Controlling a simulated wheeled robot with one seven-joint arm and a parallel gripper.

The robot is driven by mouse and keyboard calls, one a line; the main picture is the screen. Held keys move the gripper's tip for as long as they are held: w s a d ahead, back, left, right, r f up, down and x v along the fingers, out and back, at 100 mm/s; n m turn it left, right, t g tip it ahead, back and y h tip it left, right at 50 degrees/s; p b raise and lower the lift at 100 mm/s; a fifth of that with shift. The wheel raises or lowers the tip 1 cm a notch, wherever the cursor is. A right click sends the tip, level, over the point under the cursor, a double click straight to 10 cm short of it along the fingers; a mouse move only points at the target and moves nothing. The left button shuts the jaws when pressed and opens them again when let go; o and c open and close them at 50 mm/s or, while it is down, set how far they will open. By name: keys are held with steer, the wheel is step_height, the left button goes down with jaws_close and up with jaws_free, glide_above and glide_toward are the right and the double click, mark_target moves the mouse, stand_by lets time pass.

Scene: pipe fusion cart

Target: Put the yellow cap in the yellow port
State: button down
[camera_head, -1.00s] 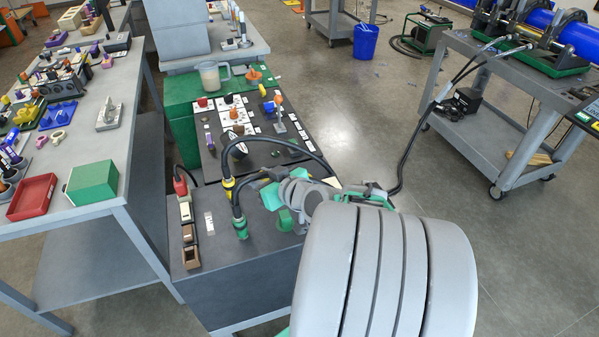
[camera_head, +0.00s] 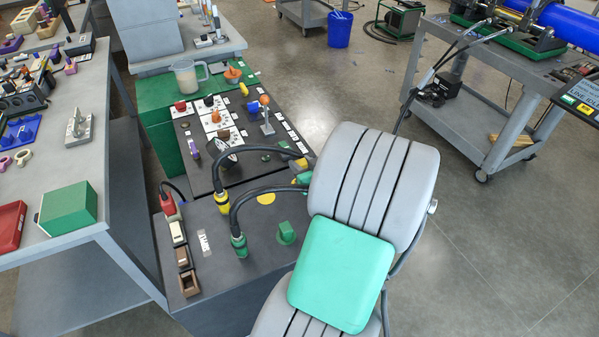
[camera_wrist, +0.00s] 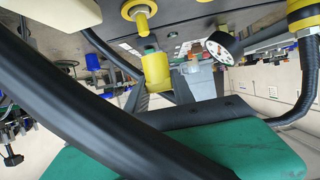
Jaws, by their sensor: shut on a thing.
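The yellow cap (camera_wrist: 155,68) is held at the tip of my gripper (camera_wrist: 158,88) in the wrist view. In the head view, yellow shows at the cap (camera_head: 299,163), beside the green parts of my gripper (camera_head: 302,178), which my arm mostly hides. The yellow port (camera_head: 265,198) is a yellow round on the dark cart top. In the wrist view the yellow port (camera_wrist: 138,12) shows a ring with a protruding stud. The cap appears near the stud but apart from it. My gripper is to the right of and behind the port in the head view.
A yellow plug (camera_head: 221,201) and a green plug (camera_head: 239,243) with looping black cables stand left of the port. A green cap (camera_head: 286,233) stands in front of it. A black panel (camera_head: 205,172) with small parts lies behind. A red plug (camera_head: 169,205) is at left.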

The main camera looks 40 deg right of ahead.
steer(key=f, duration=0.1)
steer(key=w+d+f, duration=0.1)
steer(key=w+f, duration=0.1)
steer(key=shift+w+d+f, duration=0.25)
steer(key=shift+f, duration=0.1)
step_height(320, 180, down, 3)
steer(key=shift+d+r, duration=0.1)
steer(key=shift+r, duration=0.1)
steer(key=shift+f, duration=0.3)
steer(key=c, duration=1.1)
jaws_free()
steer(key=shift+o, duration=0.2)
steer(key=shift+r, duration=0.1)
steer(key=shift+r+p, duration=0.25)
steer(key=shift+p, duration=0.1)
steer(key=b+v, duration=0.1)
steer(key=v, duration=1)
steer(key=shift+s+f+b, duration=0.1)
steer(key=shift+f+b, duration=0.15)
steer(key=shift+b, duration=0.1)
steer(key=shift+s+a+r, duration=0.2)
steer(key=shift+s+a, duration=0.1)
steer(key=shift+s, duration=0.1)
